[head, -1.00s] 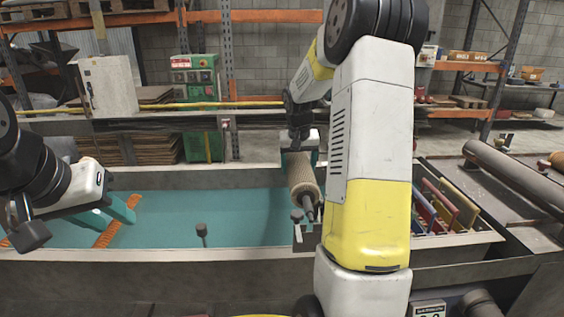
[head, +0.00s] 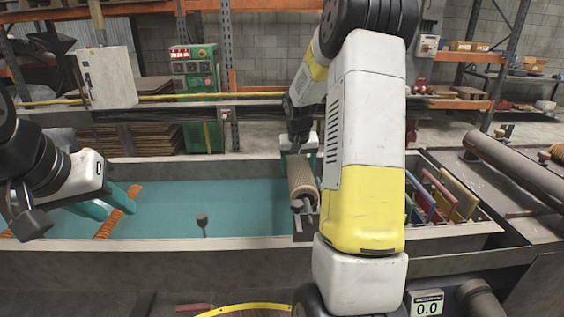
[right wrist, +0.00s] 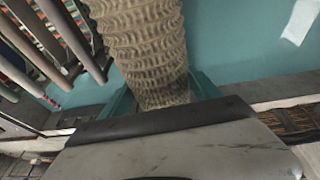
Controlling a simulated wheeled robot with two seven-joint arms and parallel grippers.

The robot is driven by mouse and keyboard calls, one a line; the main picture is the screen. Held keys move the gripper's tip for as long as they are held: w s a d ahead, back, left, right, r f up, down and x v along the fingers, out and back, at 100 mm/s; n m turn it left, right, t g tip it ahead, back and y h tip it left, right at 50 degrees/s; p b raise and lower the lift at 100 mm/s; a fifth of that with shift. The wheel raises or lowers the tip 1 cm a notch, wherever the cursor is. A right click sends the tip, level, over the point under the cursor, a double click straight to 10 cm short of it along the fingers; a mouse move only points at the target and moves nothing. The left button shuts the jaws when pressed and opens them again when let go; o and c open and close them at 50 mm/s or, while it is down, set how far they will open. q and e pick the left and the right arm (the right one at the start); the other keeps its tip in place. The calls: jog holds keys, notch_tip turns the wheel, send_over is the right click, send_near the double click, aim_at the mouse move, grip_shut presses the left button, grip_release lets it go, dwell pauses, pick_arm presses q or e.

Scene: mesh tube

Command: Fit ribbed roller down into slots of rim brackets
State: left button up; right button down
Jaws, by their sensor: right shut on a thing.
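The tan ribbed roller (head: 303,178) lies lengthwise over the right part of the teal basin, its near end close to the near rim. My right gripper (head: 300,147) is shut on its far end; in the right wrist view the roller (right wrist: 145,45) runs up between its green fingers. A grey bracket (head: 305,226) stands on the near rim under the roller's near end. I cannot tell whether the shaft sits in its slot. The far bracket is hidden. My left gripper (head: 108,207), with teal fingers apart, is at the left of the basin.
An orange ribbed strip (head: 118,214) lies by the left gripper. A dark knobbed post (head: 202,221) stands near the near rim. Coloured panels (head: 440,194) stand in a compartment at the right. A long grey roller (head: 515,172) lies on the right bench.

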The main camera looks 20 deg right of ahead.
dwell(0.3)
jog(key=shift+c, duration=0.7)
grip_release()
jog(key=shift+o, duration=0.4)
jog(key=v, duration=0.7)
jog(key=shift+a+r, duration=0.1)
jog(key=shift+r, duration=0.15)
jog(key=shift+s+a+r, duration=0.2)
jog(key=shift+s+r, duration=0.15)
jog(key=s+a+r+n+t+y, duration=0.1)
jog(key=s+a+r, duration=0.3)
jog(key=s, duration=0.3)
jog(key=s+a+r+n+t+y, duration=0.1)
jog(key=s+a+r, duration=0.4)
jog(key=s, duration=0.2)
jog(key=s+a, duration=0.2)
jog(key=s, duration=0.4)
jog(key=s+a+n+t+y, duration=0.1)
jog(key=s+a, duration=0.2)
jog(key=s, duration=0.4)
jog(key=shift+a+f+y, duration=0.25)
jog(key=shift+a+y, duration=0.05)
jog(key=shift+a, duration=0.05)
